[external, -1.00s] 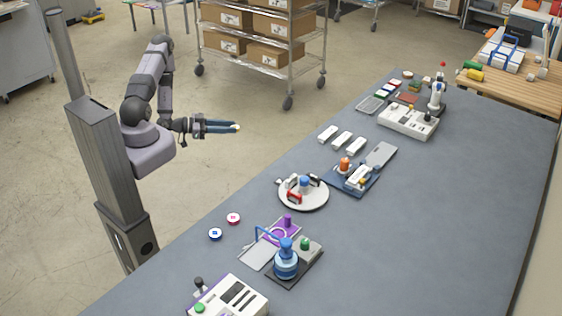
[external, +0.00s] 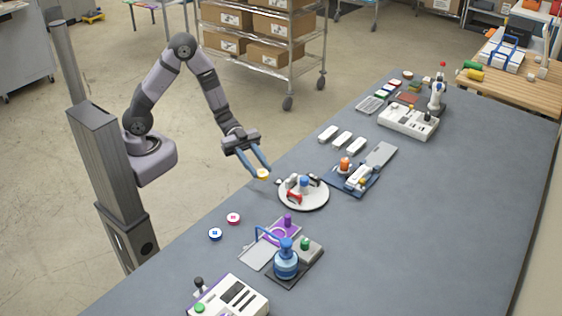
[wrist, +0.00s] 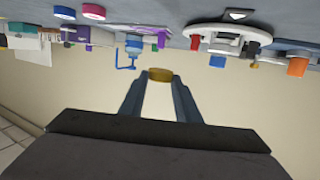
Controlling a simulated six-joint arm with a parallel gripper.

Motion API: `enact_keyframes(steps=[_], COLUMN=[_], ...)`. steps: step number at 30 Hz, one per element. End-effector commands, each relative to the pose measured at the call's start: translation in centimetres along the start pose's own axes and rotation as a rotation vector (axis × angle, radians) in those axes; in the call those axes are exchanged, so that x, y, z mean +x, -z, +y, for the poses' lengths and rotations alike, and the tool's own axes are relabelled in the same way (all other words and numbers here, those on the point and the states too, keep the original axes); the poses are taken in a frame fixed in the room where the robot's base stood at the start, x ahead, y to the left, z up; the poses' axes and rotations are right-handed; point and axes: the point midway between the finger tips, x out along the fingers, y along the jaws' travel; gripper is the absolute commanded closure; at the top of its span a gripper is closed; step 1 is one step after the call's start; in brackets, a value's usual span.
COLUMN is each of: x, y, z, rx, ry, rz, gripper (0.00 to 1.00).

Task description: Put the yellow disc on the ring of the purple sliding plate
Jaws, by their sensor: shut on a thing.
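My gripper (external: 261,174) is shut on the yellow disc (external: 263,174), held between the fingertips above the near edge of the table, left of the white round turntable. The disc also shows between the fingers in the wrist view (wrist: 160,74). The purple sliding plate (external: 285,230) lies on the table, lower in the external view, with a ring (external: 276,235) and a purple knob on it. It sits beside a grey plate and a blue-handled press (external: 286,260). The press partly covers this area. The disc is apart from the plate.
A blue disc (external: 215,234) and a red-pink disc (external: 233,218) lie on the table left of the plate. The white turntable (external: 303,194) carries several small parts. A white control box (external: 230,298) stands at the front. The right side of the table is clear.

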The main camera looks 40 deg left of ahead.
Motion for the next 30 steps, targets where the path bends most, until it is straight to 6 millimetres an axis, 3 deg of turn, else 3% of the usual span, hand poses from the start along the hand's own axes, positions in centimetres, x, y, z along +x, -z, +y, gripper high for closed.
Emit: enact_keyframes(steps=[3,6,9,18,30], x=[2.6,4.0,4.1,3.3,3.4], y=[1.9,3.2,4.0,1.7,1.7], z=[2.7,4.5,4.8,6.6,6.3], rx=[0.035,0.058,0.069,0.086,0.084], ry=[-0.145,-0.253,-0.324,-0.456,-0.422], rz=[0.001,0.001,0.0,-0.001,0.001], gripper=[0.95,0.95,0.95,0.95,0.95])
